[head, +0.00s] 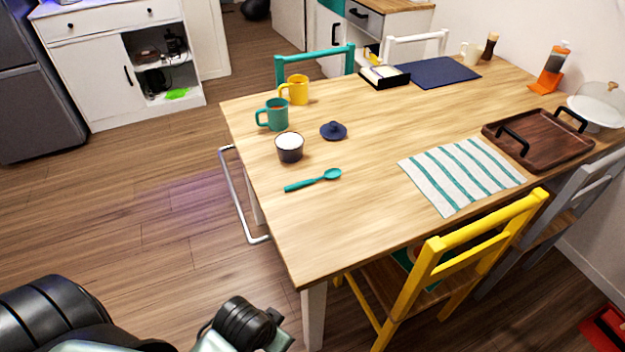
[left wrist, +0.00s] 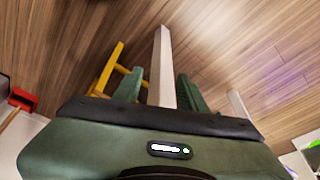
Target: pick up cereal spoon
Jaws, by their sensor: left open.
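The teal cereal spoon (head: 314,181) lies flat on the wooden table (head: 370,130) near its left edge, its bowl toward the right. It does not show in the left wrist view. My left gripper (left wrist: 160,84) is open, its two green fingers apart. It is low beside the table, away from the spoon, with a white table leg (left wrist: 163,65) seen between the fingers. Parts of my arm show at the bottom left of the head view, but no fingers show there. My right gripper is not in view.
A dark cup (head: 289,148), blue lid (head: 333,130), teal mug (head: 273,115) and yellow mug (head: 294,89) stand behind the spoon. A striped cloth (head: 462,175) lies to its right. A metal rail (head: 233,195) juts from the table's left side. A yellow chair (head: 470,240) stands in front.

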